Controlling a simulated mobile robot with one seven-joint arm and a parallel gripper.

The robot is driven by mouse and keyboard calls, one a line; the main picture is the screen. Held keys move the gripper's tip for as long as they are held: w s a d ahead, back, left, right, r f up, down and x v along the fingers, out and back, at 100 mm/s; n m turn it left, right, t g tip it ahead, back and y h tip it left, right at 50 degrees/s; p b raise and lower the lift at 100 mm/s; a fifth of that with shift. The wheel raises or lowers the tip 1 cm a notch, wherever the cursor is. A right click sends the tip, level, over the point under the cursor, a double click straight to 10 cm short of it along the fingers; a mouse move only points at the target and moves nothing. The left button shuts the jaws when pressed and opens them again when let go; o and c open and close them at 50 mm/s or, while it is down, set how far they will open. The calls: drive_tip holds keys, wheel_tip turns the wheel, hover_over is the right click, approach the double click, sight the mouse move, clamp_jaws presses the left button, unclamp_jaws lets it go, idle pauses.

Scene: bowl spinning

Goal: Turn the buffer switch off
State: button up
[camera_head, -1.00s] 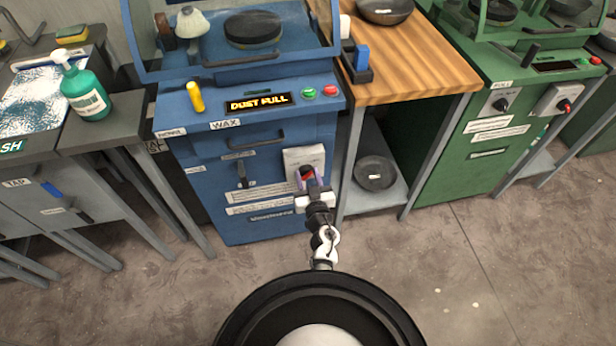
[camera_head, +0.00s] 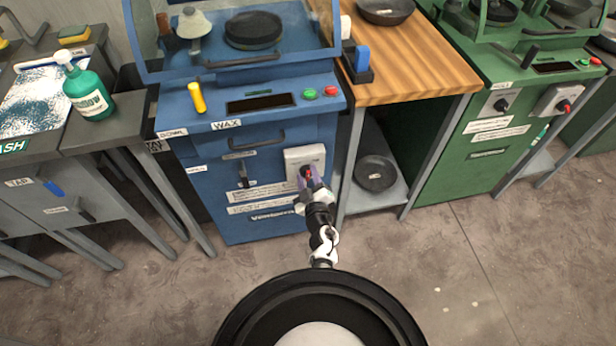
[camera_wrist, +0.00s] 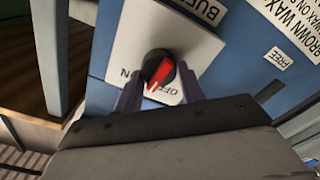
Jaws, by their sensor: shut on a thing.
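The buffer switch is a black and red rotary knob (camera_wrist: 161,72) on a pale plate (camera_wrist: 133,45) marked ON and OFF in the wrist view. The red pointer's end lies beside the OFF lettering. In the head view the plate (camera_head: 291,157) is on the front of the blue machine (camera_head: 200,145), right of centre. My gripper (camera_wrist: 158,95) is shut on the knob, with one purple finger on each side of it. In the head view my gripper (camera_head: 311,185) partly hides the knob. The machine's display (camera_head: 260,103) is dark.
A wooden-topped table (camera_head: 425,75) stands right of the blue machine, with a dark pan (camera_head: 375,173) on its lower shelf. A green machine (camera_head: 470,165) with similar switches is farther right. The grey bench (camera_head: 110,130) is left. The floor in front is clear.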

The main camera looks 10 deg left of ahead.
drive_tip(key=n+b, duration=0.1)
drive_tip(key=n, duration=0.4)
drive_tip(key=shift+a+n, duration=0.1)
drive_tip(key=shift+n, duration=0.2)
drive_tip(key=shift+f+n+b, duration=0.1)
drive_tip(key=shift+n+b, duration=0.4)
drive_tip(key=shift+n, duration=1.7)
drive_tip(key=o, duration=1)
drive_tip(key=shift+c, duration=0.2)
